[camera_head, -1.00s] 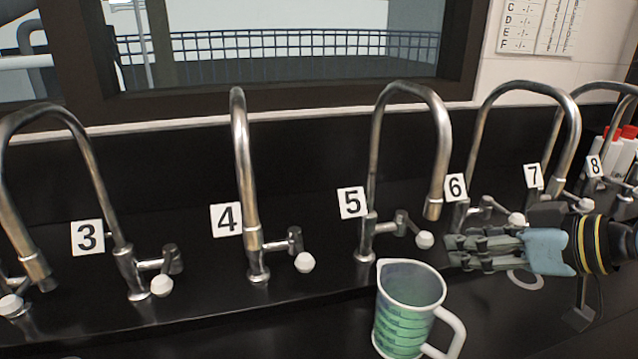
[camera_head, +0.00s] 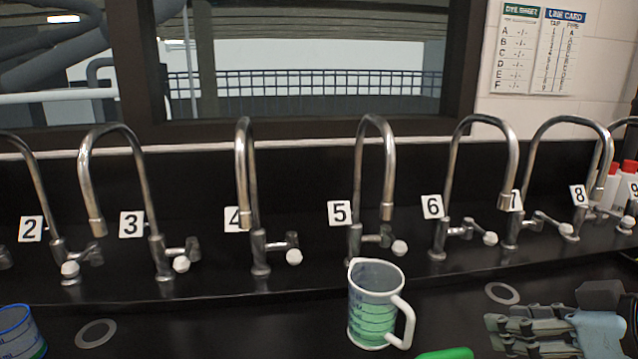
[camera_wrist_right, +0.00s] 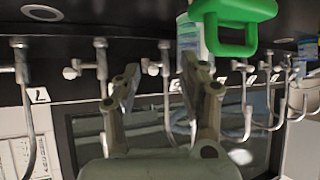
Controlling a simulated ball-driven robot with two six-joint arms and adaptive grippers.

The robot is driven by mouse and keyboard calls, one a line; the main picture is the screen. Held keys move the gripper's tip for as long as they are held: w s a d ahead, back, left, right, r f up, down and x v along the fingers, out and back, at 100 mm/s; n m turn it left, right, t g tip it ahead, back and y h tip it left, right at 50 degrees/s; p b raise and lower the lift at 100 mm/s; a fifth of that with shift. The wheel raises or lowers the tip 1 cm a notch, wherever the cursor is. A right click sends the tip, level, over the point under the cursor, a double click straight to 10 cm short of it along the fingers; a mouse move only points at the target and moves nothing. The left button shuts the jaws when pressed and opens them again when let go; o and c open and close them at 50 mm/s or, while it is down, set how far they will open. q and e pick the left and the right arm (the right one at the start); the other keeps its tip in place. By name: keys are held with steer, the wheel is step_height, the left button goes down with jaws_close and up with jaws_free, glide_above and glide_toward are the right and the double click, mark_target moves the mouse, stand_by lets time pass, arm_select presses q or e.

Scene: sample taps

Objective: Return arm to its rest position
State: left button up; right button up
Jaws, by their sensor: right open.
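My right gripper (camera_head: 492,336) is at the lower right of the head view, over the black counter in front of taps 6 and 7. It is open and empty. In the right wrist view its two fingers (camera_wrist_right: 158,78) stand apart with nothing between them. A white-handled measuring jug (camera_head: 372,308) with green liquid stands upright below tap 5 (camera_head: 376,135), apart from the gripper. My left gripper is not in view.
A row of numbered curved taps lines the back ledge. A blue-rimmed cup (camera_head: 15,330) stands at far left. The counter between it and the white-handled jug is mostly clear.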

steer(key=shift+s+a+f+g+h, duration=0.2)
steer(key=shift+s+a+f, duration=0.1)
steer(key=shift+s+f, duration=0.25)
steer(key=shift+s+a+f+g+h, duration=0.1)
steer(key=shift+s+a+f+g, duration=0.2)
steer(key=shift+s, duration=0.4)
steer(key=s+d+f+m+g+h, duration=0.1)
steer(key=s+f+m+g+h, duration=0.15)
steer(key=s, duration=0.65)
steer(key=s+d+f+m+g+h, duration=0.2)
steer(key=s+m+g+h, duration=0.15)
steer(key=s, duration=0.55)
step_height(320, 180, down, 28)
steer(key=s+d+b, duration=0.1)
steer(key=d+b, duration=0.1)
steer(key=b, duration=0.2)
arm_select(q)
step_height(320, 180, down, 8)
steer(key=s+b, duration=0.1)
steer(key=b, duration=0.3)
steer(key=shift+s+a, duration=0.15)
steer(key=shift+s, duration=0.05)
arm_select(e)
steer(key=s+d+f+g, duration=0.1)
steer(key=s+f, duration=1.8)
steer(key=f, duration=0.2)
steer(key=shift+s+f, duration=0.2)
steer(key=shift+f, duration=0.15)
